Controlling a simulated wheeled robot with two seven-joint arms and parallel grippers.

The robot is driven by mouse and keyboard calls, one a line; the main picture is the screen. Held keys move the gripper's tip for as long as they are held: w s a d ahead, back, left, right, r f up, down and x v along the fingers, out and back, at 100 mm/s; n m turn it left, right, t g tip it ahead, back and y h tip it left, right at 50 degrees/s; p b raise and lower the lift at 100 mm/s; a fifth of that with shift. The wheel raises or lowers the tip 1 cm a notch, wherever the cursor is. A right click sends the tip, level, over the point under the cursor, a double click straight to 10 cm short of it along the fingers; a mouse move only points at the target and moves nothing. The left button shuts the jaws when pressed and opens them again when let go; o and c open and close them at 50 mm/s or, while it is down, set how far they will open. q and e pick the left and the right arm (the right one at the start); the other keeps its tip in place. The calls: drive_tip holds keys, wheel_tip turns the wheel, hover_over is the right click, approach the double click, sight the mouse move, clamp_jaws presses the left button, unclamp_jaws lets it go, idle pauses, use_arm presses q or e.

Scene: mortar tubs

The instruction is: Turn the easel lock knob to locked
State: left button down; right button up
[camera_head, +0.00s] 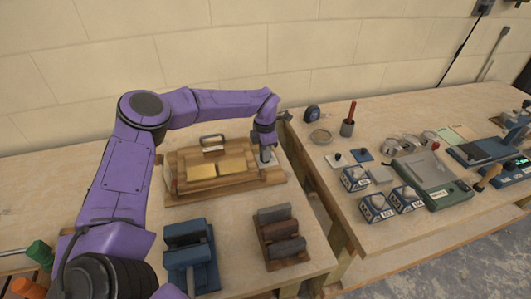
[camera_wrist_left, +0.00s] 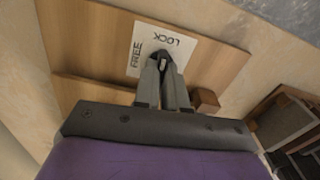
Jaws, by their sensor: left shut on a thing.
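The wooden easel (camera_head: 225,180) lies on the left bench with two yellowish pieces on it. My left gripper (camera_head: 266,155) reaches down at the easel's right end. In the left wrist view, my left gripper (camera_wrist_left: 163,62) is shut on the small dark lock knob (camera_wrist_left: 160,57), which is mostly hidden between the fingertips. A white label (camera_wrist_left: 185,58) under the knob reads FREE on one side and LOCK on another. I cannot tell which word the knob points to. My right gripper is in neither view.
A rack of dark blocks (camera_head: 280,236) and a blue vise-like fixture (camera_head: 190,255) stand in front of the easel. A gap separates the benches.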

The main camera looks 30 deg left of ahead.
use_arm(q)
drive_tip(key=shift+s+f+m, duration=0.1)
drive_tip(key=shift+m, duration=0.5)
drive_tip(key=shift+a, duration=0.1)
drive_tip(key=c, duration=1.2)
unclamp_jaws()
drive_tip(key=shift+r, duration=0.3)
wheel_tip(320, 180, up, 10)
drive_tip(key=b, duration=0.2)
drive_tip(key=shift+r, duration=0.1)
